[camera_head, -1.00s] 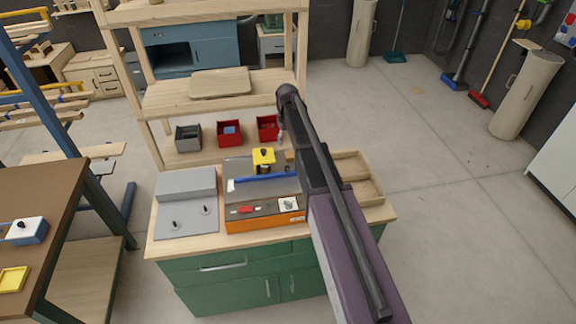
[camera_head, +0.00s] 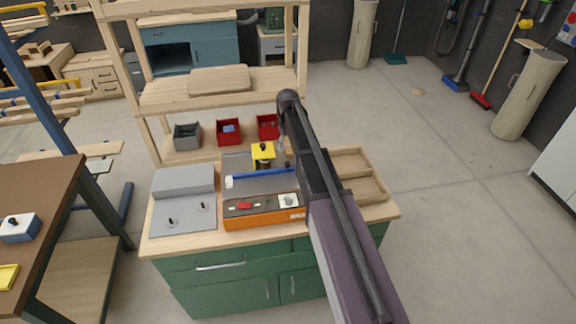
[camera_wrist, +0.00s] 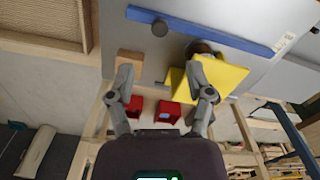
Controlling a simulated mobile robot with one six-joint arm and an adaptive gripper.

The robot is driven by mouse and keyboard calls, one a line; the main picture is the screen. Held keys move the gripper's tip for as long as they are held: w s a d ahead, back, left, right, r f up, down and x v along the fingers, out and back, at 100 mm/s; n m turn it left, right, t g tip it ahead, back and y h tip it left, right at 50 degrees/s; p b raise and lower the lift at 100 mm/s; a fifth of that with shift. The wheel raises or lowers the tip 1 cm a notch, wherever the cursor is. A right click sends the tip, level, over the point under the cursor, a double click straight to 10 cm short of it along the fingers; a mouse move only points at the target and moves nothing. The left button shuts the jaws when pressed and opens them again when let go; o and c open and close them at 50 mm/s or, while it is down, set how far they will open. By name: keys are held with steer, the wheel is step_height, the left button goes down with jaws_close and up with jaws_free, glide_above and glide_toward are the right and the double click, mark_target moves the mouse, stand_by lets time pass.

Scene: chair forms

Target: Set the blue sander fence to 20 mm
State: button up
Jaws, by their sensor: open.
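The blue fence (camera_head: 264,175) is a long bar lying across the grey top of the orange-based sander (camera_head: 250,222) on the green bench. A yellow block (camera_head: 263,150) with a dark knob stands behind the fence; the yellow block (camera_wrist: 222,78) looks large in the wrist view. My gripper (camera_wrist: 165,95) is open, its fingers apart, with one finger overlapping the yellow block in the picture. Contact cannot be told. The fence scale is too small to read.
Red bins (camera_head: 229,132) and a grey bin (camera_head: 187,137) sit behind the sander. A grey machine (camera_head: 184,180) stands left on the bench, and a wooden tray (camera_head: 358,176) lies right. A wooden shelf frame (camera_head: 150,95) rises behind. Floor at right is open.

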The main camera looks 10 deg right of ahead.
mark_target(288, 163)
steer(key=shift+f+b, duration=4)
steer(key=shift+f, duration=0.3)
